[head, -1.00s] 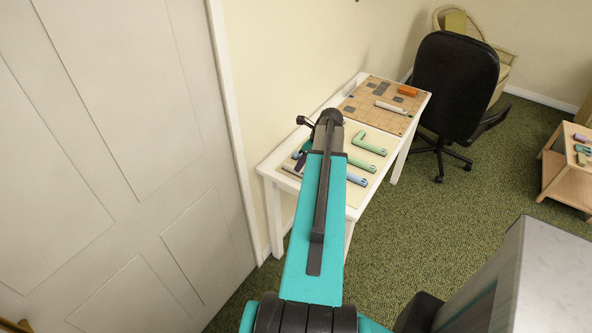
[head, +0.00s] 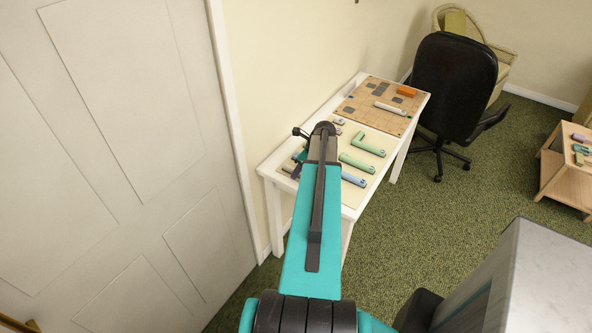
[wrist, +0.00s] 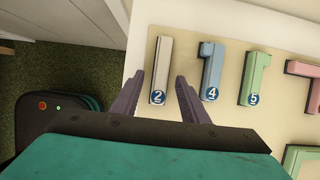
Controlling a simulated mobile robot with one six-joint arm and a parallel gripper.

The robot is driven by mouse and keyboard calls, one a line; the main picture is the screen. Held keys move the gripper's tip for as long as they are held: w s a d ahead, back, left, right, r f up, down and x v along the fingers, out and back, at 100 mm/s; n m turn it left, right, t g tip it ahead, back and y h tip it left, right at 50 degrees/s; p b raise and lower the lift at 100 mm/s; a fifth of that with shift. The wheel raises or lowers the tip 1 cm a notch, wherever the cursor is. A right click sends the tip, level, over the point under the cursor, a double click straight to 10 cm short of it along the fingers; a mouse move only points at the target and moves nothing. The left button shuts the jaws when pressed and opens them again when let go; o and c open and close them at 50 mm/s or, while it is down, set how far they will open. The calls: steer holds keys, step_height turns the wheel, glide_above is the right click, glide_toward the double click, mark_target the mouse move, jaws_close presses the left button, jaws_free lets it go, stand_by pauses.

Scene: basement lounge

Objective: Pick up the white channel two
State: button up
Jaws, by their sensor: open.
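The white channel two (wrist: 161,66) lies on a cream board on the table. In the wrist view it is a pale straight bar with a round blue "2" label at its near end. My gripper (wrist: 157,82) is open, with its two purple fingers on either side of the bar's labelled end. I cannot tell how far above the bar the fingertips are. In the head view my arm hides most of this spot and the gripper's fingers.
Right of the bar lie a blue piece marked 4 (wrist: 212,65) and a green piece marked 5 (wrist: 256,75), then a pink piece (wrist: 304,68). The white table (head: 353,212) stands against the wall. A black chair (head: 455,85) is at its far end.

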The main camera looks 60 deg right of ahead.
steer(key=shift+c, duration=0.5)
jaws_close()
stand_by(0.3)
steer(key=shift+r+b, duration=0.85)
steer(key=shift+r, duration=0.55)
steer(key=s+b, duration=0.1)
steer(key=s, duration=0.4)
steer(key=s+r+b, duration=0.1)
steer(key=s+b, duration=0.1)
steer(key=s, duration=0.3)
steer(key=s+d+r+b, duration=0.1)
steer(key=s, duration=0.5)
steer(key=shift+b, duration=0.3)
